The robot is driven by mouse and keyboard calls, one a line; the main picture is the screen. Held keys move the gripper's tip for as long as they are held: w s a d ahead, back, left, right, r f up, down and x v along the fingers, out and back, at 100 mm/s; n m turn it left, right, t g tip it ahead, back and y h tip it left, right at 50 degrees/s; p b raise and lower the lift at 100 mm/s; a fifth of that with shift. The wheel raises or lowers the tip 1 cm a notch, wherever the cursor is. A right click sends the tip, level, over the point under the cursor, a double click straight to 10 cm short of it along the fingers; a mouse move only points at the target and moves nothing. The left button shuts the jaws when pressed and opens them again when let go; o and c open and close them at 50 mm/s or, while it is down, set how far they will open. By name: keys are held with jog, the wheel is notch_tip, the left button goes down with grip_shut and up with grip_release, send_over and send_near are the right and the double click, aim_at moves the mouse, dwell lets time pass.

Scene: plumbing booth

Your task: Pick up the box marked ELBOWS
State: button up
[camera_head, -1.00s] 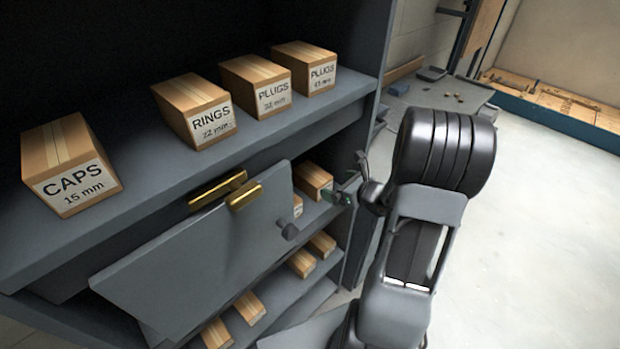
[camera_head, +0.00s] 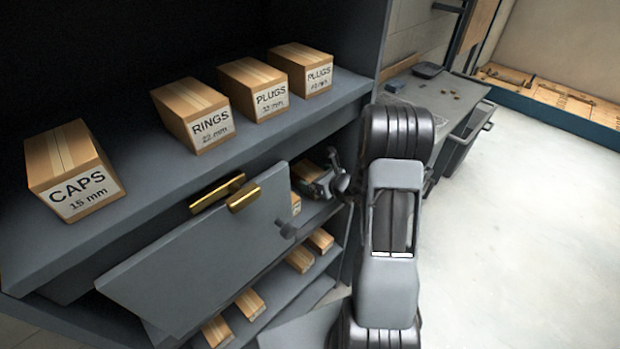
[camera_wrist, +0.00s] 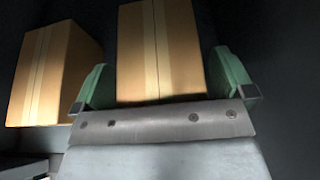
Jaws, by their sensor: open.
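No label reading ELBOWS is legible in either view. My gripper (camera_wrist: 163,82) is open in the wrist view, with a green finger at each side of the near end of a cardboard box (camera_wrist: 158,45). Whether the fingers touch it is unclear. This box's label does not show there. In the head view my gripper (camera_head: 322,186) is at the right end of the middle shelf, behind the hanging grey door.
A second box (camera_wrist: 55,75) stands left of the gripper. The top shelf holds boxes marked CAPS (camera_head: 72,170), RINGS (camera_head: 193,115), PLUGS (camera_head: 253,90) and PLUGS (camera_head: 301,68). The tilted grey door (camera_head: 210,260) hangs before the middle shelf. Several boxes (camera_head: 250,303) sit lower. Open floor (camera_head: 530,220) lies right.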

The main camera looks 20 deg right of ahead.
jog(key=c, duration=1)
jog(key=shift+r, duration=0.1)
